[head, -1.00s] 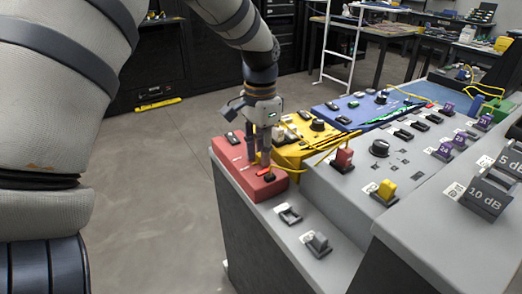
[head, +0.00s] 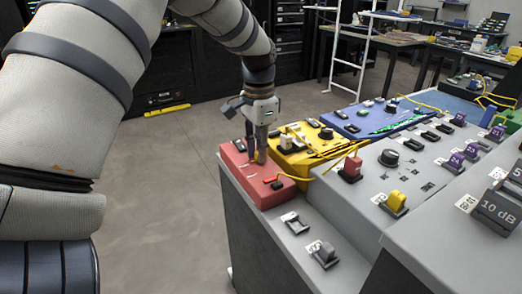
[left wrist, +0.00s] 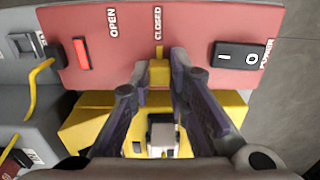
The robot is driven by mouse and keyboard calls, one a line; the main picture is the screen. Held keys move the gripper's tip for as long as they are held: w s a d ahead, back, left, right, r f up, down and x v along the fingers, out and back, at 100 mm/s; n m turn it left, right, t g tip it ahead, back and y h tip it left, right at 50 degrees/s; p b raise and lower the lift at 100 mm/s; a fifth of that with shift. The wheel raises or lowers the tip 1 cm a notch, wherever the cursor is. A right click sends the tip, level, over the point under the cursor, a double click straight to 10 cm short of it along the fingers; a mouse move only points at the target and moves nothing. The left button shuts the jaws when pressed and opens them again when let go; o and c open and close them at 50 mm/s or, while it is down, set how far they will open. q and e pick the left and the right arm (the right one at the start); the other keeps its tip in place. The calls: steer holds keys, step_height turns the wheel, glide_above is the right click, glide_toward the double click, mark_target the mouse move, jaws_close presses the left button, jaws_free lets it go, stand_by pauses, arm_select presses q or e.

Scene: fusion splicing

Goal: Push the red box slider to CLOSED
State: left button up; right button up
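The red box (head: 240,167) sits at the near left corner of the bench. The left wrist view shows its face (left wrist: 195,20) with OPEN and CLOSED labels, a lit red lamp (left wrist: 82,54) beyond OPEN and a black rocker switch (left wrist: 239,56). The yellow slider knob (left wrist: 158,72) stands beside the CLOSED label. My left gripper (head: 257,160) points down over the red box. Its fingertips (left wrist: 159,66) lie on either side of the knob with little or no gap, seemingly shut on it. The fingers hide part of the slider's track. My right gripper is out of view.
A yellow box (head: 303,155) and a blue box (head: 370,122) stand behind the red box. A grey panel with a knob (head: 388,157), a red block (head: 351,167) and a yellow block (head: 395,201) is to the right. Open floor lies left of the bench.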

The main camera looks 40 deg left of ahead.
arm_select(q)
steer(key=shift+o, duration=0.6)
steer(key=shift+a, duration=0.2)
step_height(320, 180, up, 12)
